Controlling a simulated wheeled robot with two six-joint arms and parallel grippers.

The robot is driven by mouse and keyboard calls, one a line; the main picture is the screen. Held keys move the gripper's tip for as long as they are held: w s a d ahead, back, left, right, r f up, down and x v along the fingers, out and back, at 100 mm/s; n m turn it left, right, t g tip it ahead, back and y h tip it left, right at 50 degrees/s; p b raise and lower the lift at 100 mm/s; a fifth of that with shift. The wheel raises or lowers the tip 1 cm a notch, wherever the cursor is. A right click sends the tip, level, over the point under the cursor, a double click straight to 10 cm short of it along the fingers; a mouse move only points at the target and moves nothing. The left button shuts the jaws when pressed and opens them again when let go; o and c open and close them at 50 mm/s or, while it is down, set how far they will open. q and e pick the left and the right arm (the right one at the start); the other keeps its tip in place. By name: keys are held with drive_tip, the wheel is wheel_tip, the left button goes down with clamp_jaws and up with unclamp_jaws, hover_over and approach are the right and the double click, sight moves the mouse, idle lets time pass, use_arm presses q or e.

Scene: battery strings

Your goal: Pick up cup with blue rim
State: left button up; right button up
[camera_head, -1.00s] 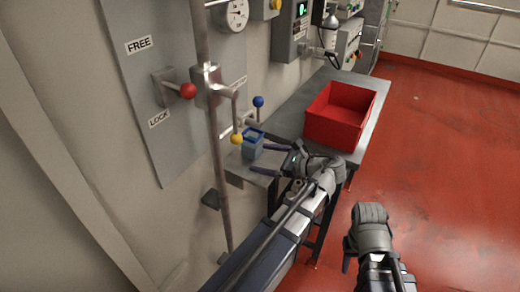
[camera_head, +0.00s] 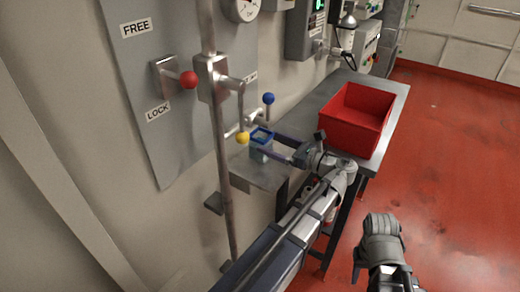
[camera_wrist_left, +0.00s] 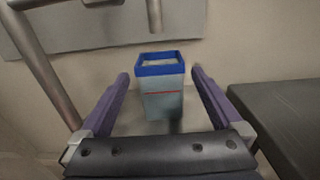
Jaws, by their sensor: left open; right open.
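In the left wrist view the cup (camera_wrist_left: 162,92) is upright, square and grey, with a blue rim and a thin red line. My left gripper (camera_head: 276,148) is open at the cup, and its purple fingers (camera_wrist_left: 160,84) show to the left and right of the cup with gaps. The far finger is partly hidden in the head view. My right gripper (camera_head: 358,262) is open and empty over the red floor, low in the head view.
A red bin (camera_head: 352,122) stands on the metal table (camera_head: 310,110) behind my left gripper. A vertical pipe (camera_head: 220,150) and levers with red (camera_head: 189,80), yellow (camera_head: 243,138) and blue (camera_head: 268,98) knobs are close to the cup. The floor at right is clear.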

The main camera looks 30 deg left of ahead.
sight(254, 133)
use_arm(q)
drive_tip(key=shift+a, duration=0.1)
drive_tip(key=shift+w+a+r, duration=0.1)
drive_tip(key=shift+w+a, duration=0.05)
drive_tip(key=shift+a, duration=1.8)
drive_tip(key=shift+w+a+r, duration=0.1)
drive_tip(key=shift+w+a, duration=0.05)
drive_tip(key=shift+a, duration=1.75)
drive_tip(key=c, duration=1.4)
drive_tip(key=shift+r+p, duration=0.3)
drive_tip(key=shift+p, duration=0.25)
